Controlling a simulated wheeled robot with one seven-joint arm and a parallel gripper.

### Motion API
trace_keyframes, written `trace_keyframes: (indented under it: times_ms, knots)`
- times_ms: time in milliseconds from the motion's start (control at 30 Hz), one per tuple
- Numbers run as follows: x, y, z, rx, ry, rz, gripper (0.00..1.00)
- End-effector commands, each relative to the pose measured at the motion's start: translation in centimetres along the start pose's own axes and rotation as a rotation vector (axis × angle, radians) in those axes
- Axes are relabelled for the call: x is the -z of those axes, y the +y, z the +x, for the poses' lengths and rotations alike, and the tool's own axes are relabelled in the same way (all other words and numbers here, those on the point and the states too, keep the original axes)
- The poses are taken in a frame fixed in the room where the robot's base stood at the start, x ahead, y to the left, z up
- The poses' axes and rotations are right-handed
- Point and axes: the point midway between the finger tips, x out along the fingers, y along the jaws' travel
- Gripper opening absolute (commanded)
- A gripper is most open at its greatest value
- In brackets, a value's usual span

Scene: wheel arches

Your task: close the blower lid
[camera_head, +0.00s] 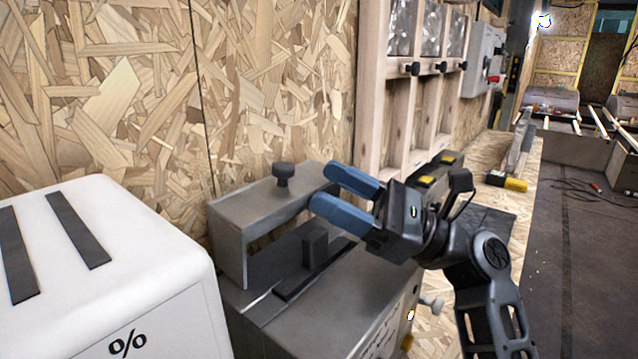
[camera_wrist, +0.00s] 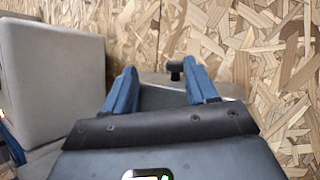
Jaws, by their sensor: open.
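The blower appears to be the grey metal box (camera_head: 330,315) at the lower middle of the head view. A raised grey cover (camera_head: 245,208) with a black knob (camera_head: 282,173) stands along its back left; I take this cover to be the lid. A black block handle (camera_head: 315,245) sits on a dark strip on the box top. My gripper (camera_head: 331,190) is open and empty, its blue fingers pointing left near the cover's right end. In the wrist view, the black knob (camera_wrist: 175,70) shows between and beyond the fingertips (camera_wrist: 160,68). Contact cannot be told.
A white box (camera_head: 150,270) with two dark slots and a percent sign stands close on the left. A chipboard wall (camera_head: 280,80) rises behind. A wooden frame with black knobs (camera_head: 412,69) and a yellow-handled tool (camera_head: 506,181) are to the right. Dark floor lies at far right.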

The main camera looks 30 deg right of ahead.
Motion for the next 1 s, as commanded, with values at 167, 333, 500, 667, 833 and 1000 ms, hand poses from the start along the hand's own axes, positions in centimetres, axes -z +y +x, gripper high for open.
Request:
trace_keyframes:
  times_ms: [167,333,500,667,833,1000]
  knots:
    - [0.1,0.0,-2.9,0.003,0.002,-0.001,0.57]
    - [0.0,0.0,-4.1,0.001,0.0,0.0,0.57]
    - [0.0,0.0,-4.3,0.0,0.0,0.0,0.57]
    - [0.0,0.0,-4.3,0.0,0.0,0.0,0.57]
    - [0.0,0.0,-4.3,0.0,0.0,0.0,0.57]
    - [0.0,0.0,-4.3,0.0,0.0,0.0,0.57]
